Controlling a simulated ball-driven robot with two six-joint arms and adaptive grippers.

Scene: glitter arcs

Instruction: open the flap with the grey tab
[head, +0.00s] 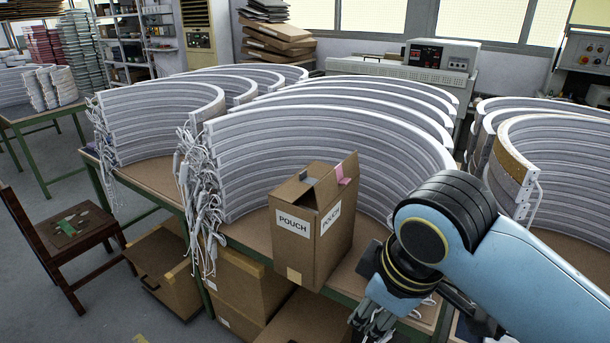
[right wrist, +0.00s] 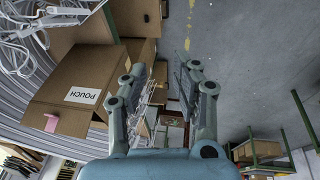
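A brown carton (head: 300,252) labelled POUCH stands upright near the table's front edge in the head view. A small grey tab (head: 308,179) is on its top at the left, and a pink tab (head: 343,174) is on its top at the right. The flap edge behind the pink tab stands raised; how far the grey-tab flap is open, I cannot tell. My right gripper (head: 370,320) is low, right of the carton and apart from it. In the right wrist view the right gripper (right wrist: 160,80) is open and empty, beside the carton (right wrist: 72,75); the pink tab (right wrist: 51,122) shows there, the grey one does not. My left gripper is out of view.
Tall stacks of curved white light arcs (head: 300,135) crowd the table behind the carton, with loose cables (head: 200,205) hanging at the left. More arcs (head: 550,165) stand at the right.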

